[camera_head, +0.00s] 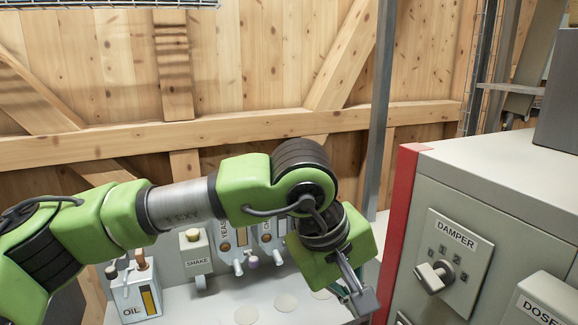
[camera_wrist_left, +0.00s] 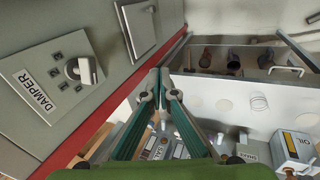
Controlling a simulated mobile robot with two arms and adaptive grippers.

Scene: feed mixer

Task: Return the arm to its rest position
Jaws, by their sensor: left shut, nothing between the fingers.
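My left arm (camera_head: 185,203), green and grey, reaches in from the left across the head view. It bends down at a dark wrist joint. My left gripper (camera_head: 364,300) points down near the lower middle, beside the grey cabinet with the red edge, partly cut off by the frame. In the left wrist view its two teal fingers (camera_wrist_left: 160,78) meet at the tips and hold nothing. My right gripper does not show in either view.
The grey cabinet (camera_head: 495,185) with a DAMPER knob (camera_head: 434,276) stands close at the right of the gripper. Behind and below my arm are the OIL box (camera_head: 133,297), the SHAKE unit (camera_head: 196,259) and the YEAST dispenser (camera_head: 229,235). A grey post (camera_head: 379,110) rises behind the wrist.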

